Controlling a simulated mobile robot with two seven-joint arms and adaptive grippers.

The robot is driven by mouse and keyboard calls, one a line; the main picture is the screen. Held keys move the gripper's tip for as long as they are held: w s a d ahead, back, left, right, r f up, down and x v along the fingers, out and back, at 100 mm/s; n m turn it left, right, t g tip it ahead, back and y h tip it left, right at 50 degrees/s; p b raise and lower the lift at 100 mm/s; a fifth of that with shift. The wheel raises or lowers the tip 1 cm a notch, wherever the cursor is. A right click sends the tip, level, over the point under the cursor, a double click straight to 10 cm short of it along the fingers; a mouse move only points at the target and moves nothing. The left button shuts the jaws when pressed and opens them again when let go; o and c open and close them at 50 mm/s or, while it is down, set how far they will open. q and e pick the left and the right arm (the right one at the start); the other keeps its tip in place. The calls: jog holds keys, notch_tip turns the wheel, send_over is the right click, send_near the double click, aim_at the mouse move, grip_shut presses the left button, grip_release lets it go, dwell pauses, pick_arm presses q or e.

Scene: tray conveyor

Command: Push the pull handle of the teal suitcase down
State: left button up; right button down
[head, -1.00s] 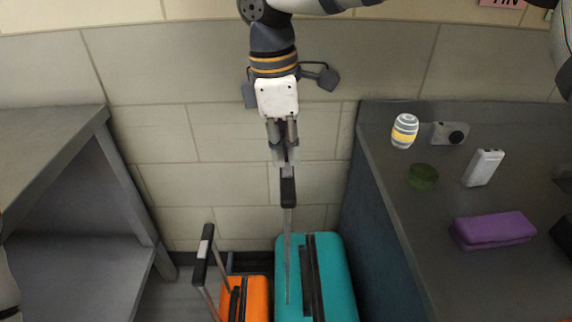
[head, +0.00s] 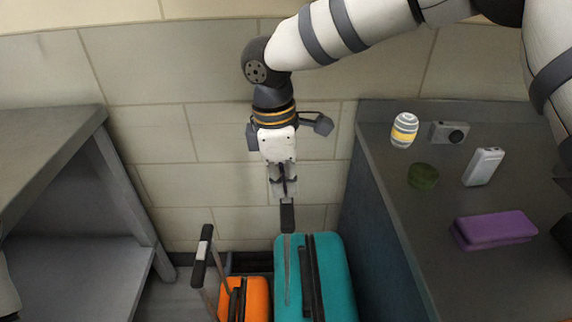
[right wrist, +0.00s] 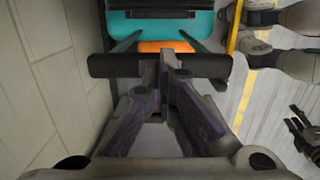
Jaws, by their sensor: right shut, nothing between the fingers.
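The teal suitcase (head: 336,270) stands upright on the floor in the lower middle of the head view. Its black pull handle (head: 287,217) sticks up above it on a short length of rod. My right gripper (head: 284,192) is shut and empty, pointing down right above the handle grip. In the right wrist view the closed fingertips (right wrist: 163,60) overlap the middle of the black handle bar (right wrist: 110,66) and look to be touching it. A dark gripper-like part, probably my left gripper (right wrist: 303,132), is cut off at the right edge; its jaw state is unclear.
An orange suitcase (head: 258,298) with its own raised handle (head: 202,255) stands just left of the teal one. A dark counter (head: 400,240) holding several small objects is close on the right. A tiled wall (head: 230,130) is behind. A grey shelf unit (head: 75,260) is at left.

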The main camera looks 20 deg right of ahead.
notch_tip(320, 180, down, 30)
jog(key=b, duration=0.7)
jog(key=shift+r, duration=0.45)
pick_arm(q)
jog(key=s+f+g, duration=0.2)
jog(key=s+f, duration=0.5)
jog(key=f, duration=0.1)
jog(key=shift+s+f+g, duration=0.2)
jog(key=shift+s+g, duration=0.1)
jog(key=shift+g, duration=0.1)
pick_arm(e)
jog(key=a, duration=0.2)
jog(key=r, duration=0.1)
jog(key=shift+w+a, duration=0.4)
jog(key=shift+r, duration=0.1)
notch_tip(320, 180, up, 12)
jog(key=a, duration=0.1)
jog(key=shift+w, duration=0.2)
jog(key=shift+s+a+f, duration=0.1)
jog(key=shift+f, duration=0.1)
